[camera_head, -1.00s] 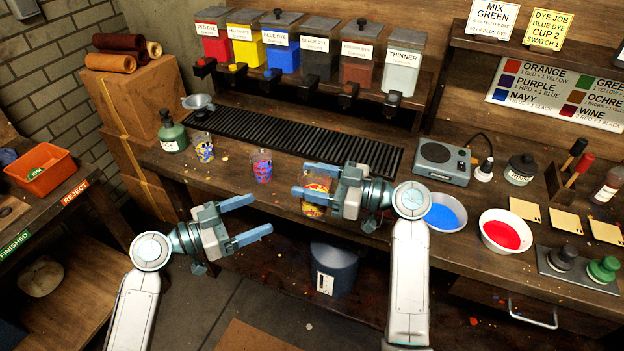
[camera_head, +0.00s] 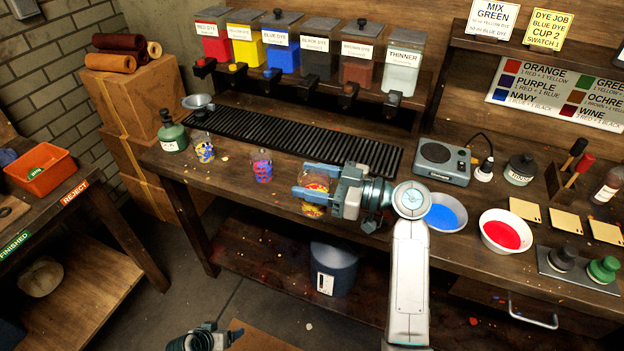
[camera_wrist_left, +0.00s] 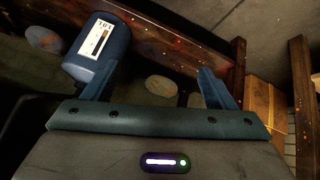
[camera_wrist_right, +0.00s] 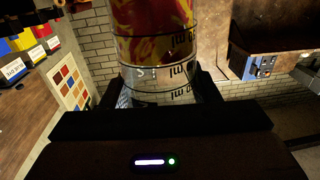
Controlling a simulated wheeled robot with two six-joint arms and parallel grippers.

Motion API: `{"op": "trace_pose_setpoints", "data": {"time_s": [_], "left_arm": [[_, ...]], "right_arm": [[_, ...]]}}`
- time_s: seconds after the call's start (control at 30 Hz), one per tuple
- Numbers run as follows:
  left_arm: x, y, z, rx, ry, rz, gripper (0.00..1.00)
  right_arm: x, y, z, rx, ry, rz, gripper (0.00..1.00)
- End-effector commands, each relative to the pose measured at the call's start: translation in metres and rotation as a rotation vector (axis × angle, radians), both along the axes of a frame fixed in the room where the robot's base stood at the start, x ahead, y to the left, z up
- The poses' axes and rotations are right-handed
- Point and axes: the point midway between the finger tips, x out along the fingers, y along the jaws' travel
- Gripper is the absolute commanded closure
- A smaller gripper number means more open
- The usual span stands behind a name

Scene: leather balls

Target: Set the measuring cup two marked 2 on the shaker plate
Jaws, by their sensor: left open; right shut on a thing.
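My right gripper (camera_head: 302,181) is shut on a clear measuring cup with red and yellow dye (camera_head: 313,208) at the bench's front edge. The cup (camera_wrist_right: 155,45) fills the middle of the right wrist view; a mark on it cannot be read surely. Two other measuring cups stand on the bench to the left: one with blue and yellow (camera_head: 204,148), one with purple and red (camera_head: 262,166). The grey shaker, with a round dark plate (camera_head: 435,152), stands right of the held cup, its top empty. My left gripper (camera_wrist_left: 153,88) is open and empty, low at the bottom of the head view.
A blue bowl (camera_head: 441,214) and a red bowl (camera_head: 505,232) stand right of my right gripper, in front of the shaker. A black ribbed rack (camera_head: 300,140) lies behind the cups. A blue bin (camera_head: 334,268) is below the bench.

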Motion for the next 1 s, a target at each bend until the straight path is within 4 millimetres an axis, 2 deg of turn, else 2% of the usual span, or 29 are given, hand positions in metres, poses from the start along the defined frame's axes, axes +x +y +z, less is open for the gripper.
{"op": "trace_pose_setpoints", "data": {"time_s": [0.03, 0.2, 0.27, 0.5, 0.7, 0.8, 0.9, 1.0], "left_arm": [[-0.019, 0.004, -0.021, 0.023, 0.040, 0.016, 0.21], [-0.085, 0.021, -0.079, 0.108, 0.155, 0.061, 0.21], [-0.109, 0.025, -0.097, 0.136, 0.193, 0.071, 0.21], [-0.219, 0.037, -0.156, 0.240, 0.334, 0.079, 0.21], [-0.300, 0.039, -0.183, 0.297, 0.423, 0.059, 0.21], [-0.328, 0.038, -0.190, 0.312, 0.451, 0.048, 0.21], [-0.345, 0.038, -0.193, 0.320, 0.466, 0.040, 0.21], [-0.353, 0.038, -0.194, 0.324, 0.474, 0.035, 0.21]], "right_arm": [[0.000, 0.000, 0.000, 0.001, 0.000, 0.000, 0.70], [0.000, 0.000, 0.000, 0.001, 0.000, 0.000, 0.70], [0.000, 0.000, 0.000, 0.001, 0.000, 0.000, 0.70], [0.000, 0.000, 0.000, 0.001, 0.000, 0.000, 0.70], [0.000, 0.000, 0.000, 0.001, 0.000, 0.000, 0.70], [0.000, 0.000, 0.000, 0.001, 0.000, 0.000, 0.70], [0.000, 0.000, 0.000, 0.001, 0.000, 0.000, 0.70], [0.000, 0.000, 0.000, 0.001, 0.000, 0.000, 0.70]]}}
